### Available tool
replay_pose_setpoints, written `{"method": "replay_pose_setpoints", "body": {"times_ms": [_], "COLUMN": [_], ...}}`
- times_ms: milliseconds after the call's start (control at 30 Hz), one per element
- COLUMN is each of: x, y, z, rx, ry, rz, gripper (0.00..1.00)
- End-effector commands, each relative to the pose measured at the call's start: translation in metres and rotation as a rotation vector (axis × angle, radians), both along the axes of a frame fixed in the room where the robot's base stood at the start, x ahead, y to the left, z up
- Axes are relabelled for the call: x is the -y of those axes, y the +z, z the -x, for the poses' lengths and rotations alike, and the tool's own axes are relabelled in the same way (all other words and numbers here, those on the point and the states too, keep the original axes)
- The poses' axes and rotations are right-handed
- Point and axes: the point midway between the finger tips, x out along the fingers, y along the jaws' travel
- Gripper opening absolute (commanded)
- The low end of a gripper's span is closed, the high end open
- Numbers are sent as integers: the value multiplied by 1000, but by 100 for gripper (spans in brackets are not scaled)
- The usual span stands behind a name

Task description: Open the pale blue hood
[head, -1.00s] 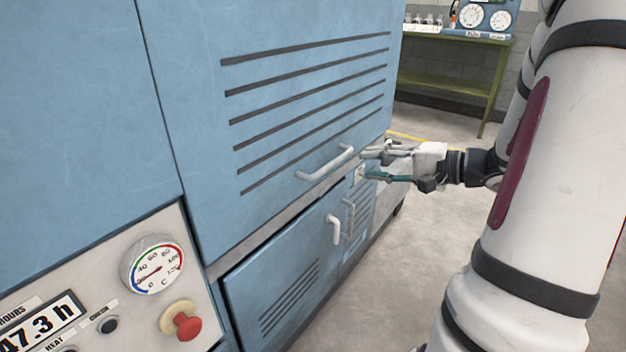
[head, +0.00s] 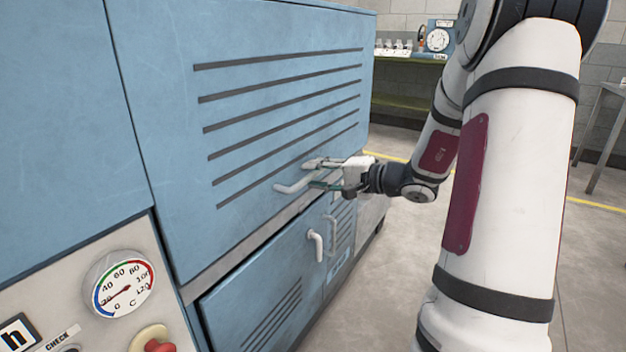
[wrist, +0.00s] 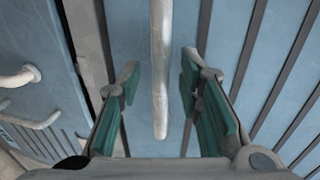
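The pale blue hood (head: 270,110) is the large slotted panel on the cabinet's front. It looks closed, its lower edge along the grey strip. A light grey bar handle (head: 292,186) sits near its lower edge. My gripper (head: 318,174) is at the handle's right part, its fingers open. In the wrist view the handle (wrist: 160,70) runs between the two teal-padded fingers of my gripper (wrist: 158,95), with a gap on each side. One finger is above the bar and one below it in the head view.
A lower blue door (head: 265,290) has its own grey handle (head: 316,245), with another handle (head: 331,236) beside it. A gauge panel (head: 75,290) is at lower left. A green bench (head: 405,103) stands behind.

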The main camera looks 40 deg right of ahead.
Motion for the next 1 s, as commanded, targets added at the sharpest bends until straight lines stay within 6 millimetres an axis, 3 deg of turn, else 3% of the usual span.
{"method": "replay_pose_setpoints", "body": {"times_ms": [167,467,600,1000], "x": [-4,-5,-5,-4], "y": [-3,-2,-2,2], "z": [-11,-12,-12,-10], "rx": [0,0,0,-6], "ry": [0,0,0,-1], "rz": [-1,-1,-1,2], "gripper": [33,33,1,0]}}
